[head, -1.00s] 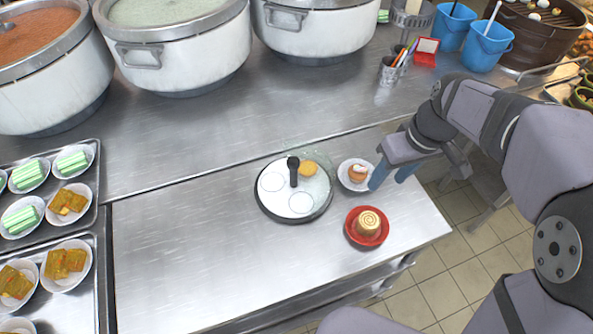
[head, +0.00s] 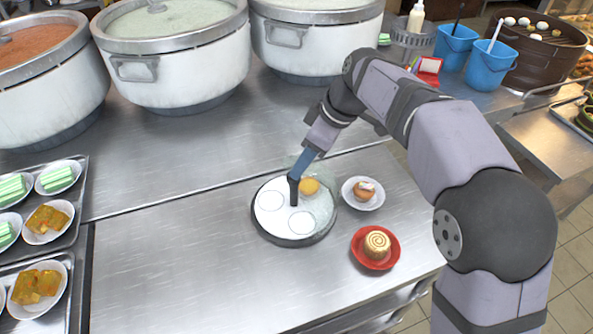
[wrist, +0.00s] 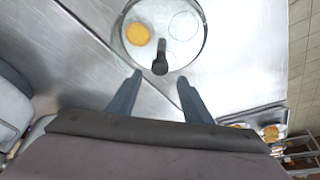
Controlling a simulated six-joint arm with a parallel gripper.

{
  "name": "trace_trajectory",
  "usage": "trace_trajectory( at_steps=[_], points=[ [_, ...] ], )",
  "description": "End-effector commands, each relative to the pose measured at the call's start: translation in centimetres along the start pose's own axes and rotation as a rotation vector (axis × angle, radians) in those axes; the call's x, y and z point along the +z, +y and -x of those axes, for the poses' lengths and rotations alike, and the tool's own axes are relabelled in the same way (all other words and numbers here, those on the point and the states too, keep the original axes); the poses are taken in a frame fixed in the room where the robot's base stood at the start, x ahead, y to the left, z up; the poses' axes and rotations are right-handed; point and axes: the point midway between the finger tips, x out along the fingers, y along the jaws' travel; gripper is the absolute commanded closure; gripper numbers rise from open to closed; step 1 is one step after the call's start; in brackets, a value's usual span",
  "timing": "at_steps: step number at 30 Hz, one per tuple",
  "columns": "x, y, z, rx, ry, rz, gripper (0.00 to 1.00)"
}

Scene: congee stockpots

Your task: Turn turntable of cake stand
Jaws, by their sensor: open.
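The cake stand's round turntable (head: 268,222) lies on the steel table, pale with a dark rim. It carries ringed white spots, a small yellow cake (head: 309,186) and a black upright handle (head: 293,190). My gripper (head: 298,168) is over the back edge of the turntable, close to the handle in the head view. In the wrist view my gripper (wrist: 156,82) has its two blue fingers wide apart. The handle (wrist: 160,58) stands ahead of them, lined up with the gap, and nothing is between the fingers. In the head view only one finger shows clearly.
A white plate with a pastry (head: 363,192) and a red plate with a rolled cake (head: 375,246) stand right of the turntable. Large stockpots (head: 172,55) line the back. Trays of small plates (head: 43,255) are at left. The table front left is clear.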

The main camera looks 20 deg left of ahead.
Motion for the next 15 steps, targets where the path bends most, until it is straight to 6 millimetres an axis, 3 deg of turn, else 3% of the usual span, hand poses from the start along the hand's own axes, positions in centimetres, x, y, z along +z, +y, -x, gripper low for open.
trace_trajectory(
  at_steps=[9,15],
  points=[
    [0.1,-0.1,-4.1,-0.001,-0.002,-0.002,0.55],
    [0.0,0.0,-5.4,0.001,-0.001,0.0,0.55]
  ],
)
